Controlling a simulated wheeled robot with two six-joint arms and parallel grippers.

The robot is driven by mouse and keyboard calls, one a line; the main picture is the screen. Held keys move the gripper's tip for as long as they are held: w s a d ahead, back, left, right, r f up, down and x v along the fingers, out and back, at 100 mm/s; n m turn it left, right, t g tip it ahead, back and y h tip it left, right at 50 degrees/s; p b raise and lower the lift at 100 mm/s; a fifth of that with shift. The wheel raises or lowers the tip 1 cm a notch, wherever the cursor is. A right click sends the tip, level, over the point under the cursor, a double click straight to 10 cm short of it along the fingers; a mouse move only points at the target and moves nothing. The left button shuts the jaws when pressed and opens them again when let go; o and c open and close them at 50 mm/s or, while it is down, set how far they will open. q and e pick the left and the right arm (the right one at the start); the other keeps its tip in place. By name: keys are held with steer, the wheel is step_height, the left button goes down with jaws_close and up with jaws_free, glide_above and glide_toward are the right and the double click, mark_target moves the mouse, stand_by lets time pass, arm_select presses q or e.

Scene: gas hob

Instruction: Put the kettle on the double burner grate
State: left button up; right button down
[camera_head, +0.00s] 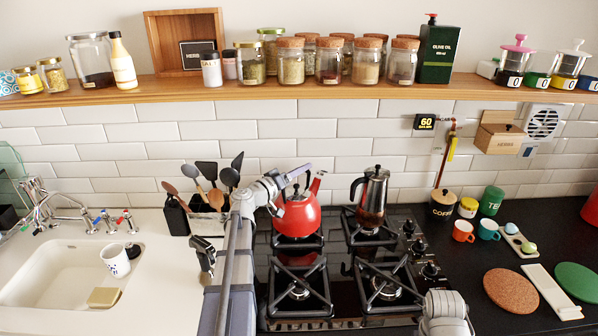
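The red kettle (299,215) stands upright at the back left of the black gas hob, with its spout pointing up to the right. Its base is over the back left part of the grate (316,240); I cannot tell whether it rests there or hangs just above. My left gripper (292,184) is at the top of the kettle, at its handle. The fingers overlap the handle, so whether they are shut on it is unclear. My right arm shows only as a link at the bottom edge; its gripper is out of view.
A steel and glass coffee pot (373,196) stands on the back right burner. The front left (299,291) and front right (387,287) burners are bare. A utensil holder (208,213) stands left of the kettle. A shelf (330,91) of jars runs above.

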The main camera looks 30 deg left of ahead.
arm_select(q)
steer(key=shift+r, duration=0.15)
steer(key=v, duration=1.2)
